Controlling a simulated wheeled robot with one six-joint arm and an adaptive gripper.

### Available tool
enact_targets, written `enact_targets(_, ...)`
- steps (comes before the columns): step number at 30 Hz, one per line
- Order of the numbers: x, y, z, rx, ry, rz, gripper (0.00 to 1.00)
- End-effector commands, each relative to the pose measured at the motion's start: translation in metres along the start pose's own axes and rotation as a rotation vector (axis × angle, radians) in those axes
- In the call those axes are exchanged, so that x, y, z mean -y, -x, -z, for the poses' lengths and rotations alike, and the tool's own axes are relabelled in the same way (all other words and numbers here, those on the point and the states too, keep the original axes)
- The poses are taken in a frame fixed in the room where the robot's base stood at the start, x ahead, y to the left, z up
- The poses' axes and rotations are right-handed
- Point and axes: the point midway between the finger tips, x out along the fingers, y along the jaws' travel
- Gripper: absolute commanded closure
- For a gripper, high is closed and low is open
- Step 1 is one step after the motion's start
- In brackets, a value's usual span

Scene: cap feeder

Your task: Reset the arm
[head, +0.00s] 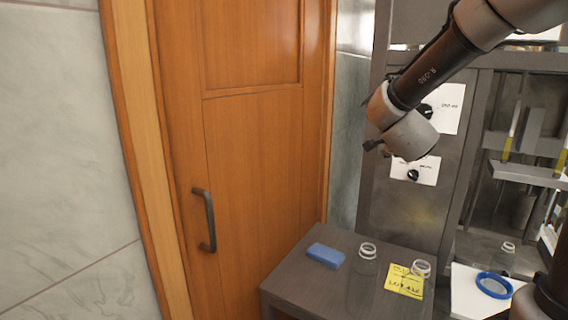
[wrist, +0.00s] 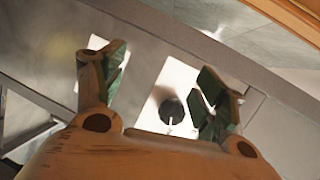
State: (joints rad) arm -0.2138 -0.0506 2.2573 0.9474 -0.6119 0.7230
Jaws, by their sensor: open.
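My arm reaches in from the upper right of the head view, in front of a grey cabinet. My gripper shows in the wrist view (wrist: 158,85) with its two green-padded fingers spread wide apart and nothing between them. In the head view the gripper is mostly hidden behind the wrist, with only a dark finger part (head: 374,146) showing. Beyond the fingers in the wrist view is a white panel with a black knob (wrist: 171,111). In the head view a black knob on a white label (head: 413,174) sits just below the wrist.
A low dark table (head: 305,284) holds a blue block (head: 326,255), a clear jar with a white rim (head: 367,251), another such jar (head: 420,268) and a yellow note (head: 403,282). A blue ring (head: 494,285) lies at right. A wooden door (head: 250,150) stands left.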

Motion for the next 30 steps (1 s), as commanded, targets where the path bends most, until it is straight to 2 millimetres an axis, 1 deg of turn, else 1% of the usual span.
enact_targets(1,-0.018,0.004,-0.023,0.123,0.129,-0.066,0.28)
enact_targets(2,-0.03,0.011,-0.037,0.209,0.22,-0.104,0.28)
enact_targets(3,-0.044,0.024,-0.051,0.324,0.344,-0.149,0.28)
enact_targets(5,-0.066,0.05,-0.064,0.489,0.531,-0.207,0.28)
enact_targets(6,-0.08,0.071,-0.066,0.595,0.656,-0.243,0.28)
enact_targets(7,-0.091,0.088,-0.064,0.671,0.748,-0.269,0.28)
enact_targets(8,-0.102,0.106,-0.059,0.744,0.842,-0.295,0.28)
enact_targets(9,-0.116,0.132,-0.048,0.838,0.965,-0.331,0.28)
enact_targets(11,-0.135,0.172,-0.023,0.964,1.141,-0.39,0.28)
enact_targets(12,-0.145,0.197,-0.003,1.032,1.246,-0.431,0.28)
enact_targets(14,-0.156,0.23,0.03,1.102,1.373,-0.493,0.28)
enact_targets(15,-0.161,0.249,0.051,1.127,1.44,-0.53,0.28)
enact_targets(16,-0.163,0.262,0.066,1.131,1.476,-0.557,0.28)
enact_targets(18,-0.162,0.279,0.089,1.097,1.52,-0.583,0.28)
enact_targets(20,-0.157,0.284,0.099,1.049,1.531,-0.567,0.28)
enact_targets(24,-0.148,0.291,0.106,0.985,1.518,-0.534,0.28)
enact_targets(30,-0.146,0.291,0.108,0.973,1.51,-0.534,0.28)
